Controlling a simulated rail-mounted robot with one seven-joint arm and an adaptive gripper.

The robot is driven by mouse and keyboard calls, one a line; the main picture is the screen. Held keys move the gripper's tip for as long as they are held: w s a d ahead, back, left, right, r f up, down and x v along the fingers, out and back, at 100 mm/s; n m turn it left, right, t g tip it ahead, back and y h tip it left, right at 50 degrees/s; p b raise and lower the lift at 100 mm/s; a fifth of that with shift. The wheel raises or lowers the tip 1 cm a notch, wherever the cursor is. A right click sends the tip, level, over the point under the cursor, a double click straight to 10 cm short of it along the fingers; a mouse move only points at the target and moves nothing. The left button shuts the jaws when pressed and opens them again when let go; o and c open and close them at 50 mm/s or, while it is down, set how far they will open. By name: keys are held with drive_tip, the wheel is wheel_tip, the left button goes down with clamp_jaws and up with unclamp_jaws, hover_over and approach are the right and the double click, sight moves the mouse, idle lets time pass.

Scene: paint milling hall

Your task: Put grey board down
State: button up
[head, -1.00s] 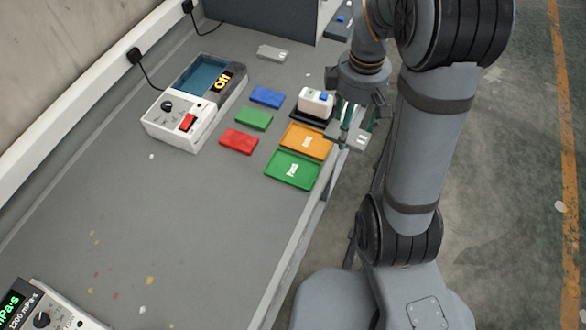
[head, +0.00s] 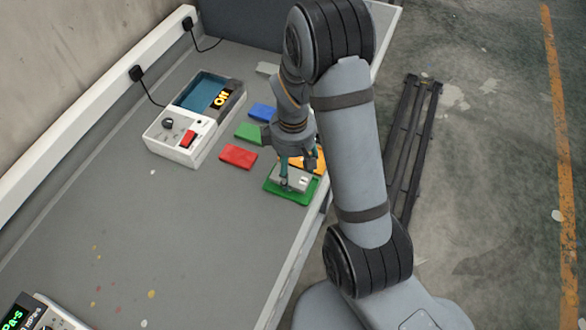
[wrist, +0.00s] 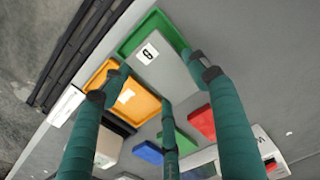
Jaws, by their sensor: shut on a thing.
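My gripper (head: 298,165) has teal fingers and is shut on the grey board (head: 297,180), a flat light-grey plate. The board is over the green tray (head: 278,191) near the table's right edge, with green rim showing around it. In the wrist view the grey board (wrist: 165,78) lies between the fingertips (wrist: 160,76), with a white marked label at its end. The green tray (wrist: 134,37) shows beyond that end. I cannot tell whether the board touches the tray floor.
The orange tray (wrist: 143,106) is beside the green one, partly hidden by my arm in the head view. Red (head: 238,156), green (head: 249,132) and blue (head: 262,112) blocks lie left of it. A white device (head: 182,138) stands further left. The table's front left is mostly clear.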

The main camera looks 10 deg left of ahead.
drive_tip(key=shift+f, duration=0.65)
drive_tip(key=shift+f+b, duration=0.55)
drive_tip(key=shift+b, duration=0.05)
drive_tip(key=o, duration=1.2)
drive_tip(key=shift+c, duration=0.2)
drive_tip(key=shift+o, duration=0.6)
